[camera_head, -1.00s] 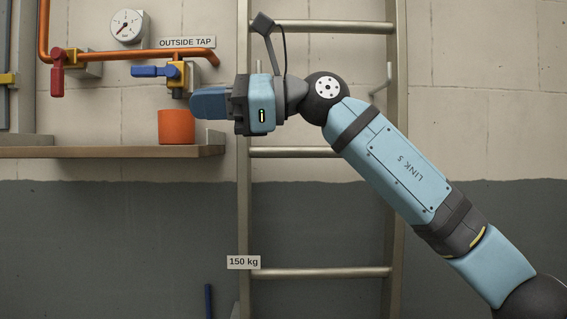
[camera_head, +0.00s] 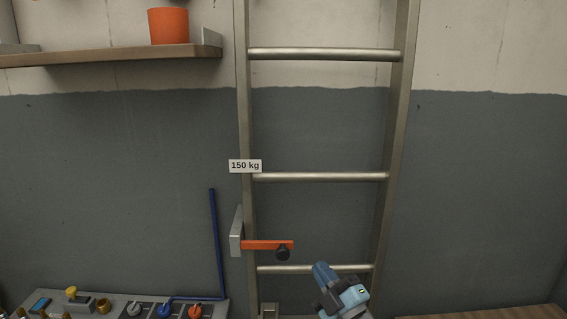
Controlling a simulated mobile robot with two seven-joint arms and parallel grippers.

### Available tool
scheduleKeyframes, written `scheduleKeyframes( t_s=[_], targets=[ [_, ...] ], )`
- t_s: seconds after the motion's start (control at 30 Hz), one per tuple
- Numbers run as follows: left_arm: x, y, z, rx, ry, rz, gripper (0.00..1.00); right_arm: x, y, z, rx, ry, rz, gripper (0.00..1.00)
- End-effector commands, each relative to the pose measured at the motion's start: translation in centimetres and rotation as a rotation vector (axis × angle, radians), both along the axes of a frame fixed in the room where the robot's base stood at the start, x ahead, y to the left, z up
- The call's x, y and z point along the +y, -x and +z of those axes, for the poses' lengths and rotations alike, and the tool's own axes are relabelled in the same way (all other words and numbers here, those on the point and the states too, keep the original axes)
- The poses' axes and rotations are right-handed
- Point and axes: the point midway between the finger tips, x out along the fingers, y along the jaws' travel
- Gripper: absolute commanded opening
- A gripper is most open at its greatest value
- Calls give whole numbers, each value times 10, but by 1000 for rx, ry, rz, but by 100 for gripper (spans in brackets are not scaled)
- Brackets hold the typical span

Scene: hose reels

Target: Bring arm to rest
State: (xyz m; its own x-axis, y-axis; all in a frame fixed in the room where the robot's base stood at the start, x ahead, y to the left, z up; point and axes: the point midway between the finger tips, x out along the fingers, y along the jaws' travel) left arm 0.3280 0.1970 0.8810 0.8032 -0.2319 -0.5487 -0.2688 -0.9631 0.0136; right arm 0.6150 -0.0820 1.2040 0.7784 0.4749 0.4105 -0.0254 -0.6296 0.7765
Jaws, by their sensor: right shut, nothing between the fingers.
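My right gripper (camera_head: 326,276) shows low in the head view, right of the middle, in front of the ladder's lower part. Its light-blue fingers are shut with nothing between them and point up and to the left. The rest of my right arm is cut off by the bottom edge. My left gripper is not in view.
A metal ladder (camera_head: 246,122) with a "150 kg" label (camera_head: 245,166) stands against the wall. An orange bar (camera_head: 266,245) juts out left of my gripper. A bench with fittings (camera_head: 60,296) lies at bottom left. An orange pot (camera_head: 168,26) stands on a shelf (camera_head: 120,53).

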Motion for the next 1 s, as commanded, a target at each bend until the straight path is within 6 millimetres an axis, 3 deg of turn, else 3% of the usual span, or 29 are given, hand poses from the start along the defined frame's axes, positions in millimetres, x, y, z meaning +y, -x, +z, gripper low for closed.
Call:
scheduleKeyframes(
  t_s=[0.03, 0.17, 0.3, 0.4, 0.5, 0.6, 0.7, 1.0],
  targets=[
    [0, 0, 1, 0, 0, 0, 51, -12, 15, -37, 120, -54, -14, 0],
    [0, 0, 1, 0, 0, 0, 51, -40, 57, -120, 408, -193, -61, 0],
    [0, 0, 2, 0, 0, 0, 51, -68, 120, -201, 708, -339, -127, 0],
    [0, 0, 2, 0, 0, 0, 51, -86, 172, -249, 907, -437, -181, 0],
    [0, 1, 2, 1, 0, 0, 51, -99, 221, -285, 1069, -516, -232, 0],
    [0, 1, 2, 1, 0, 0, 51, -108, 257, -306, 1182, -573, -272, 0],
    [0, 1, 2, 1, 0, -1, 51, -113, 279, -317, 1247, -607, -297, 0],
    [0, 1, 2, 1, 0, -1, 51, -115, 287, -321, 1270, -620, -306, 0]
  ],
)
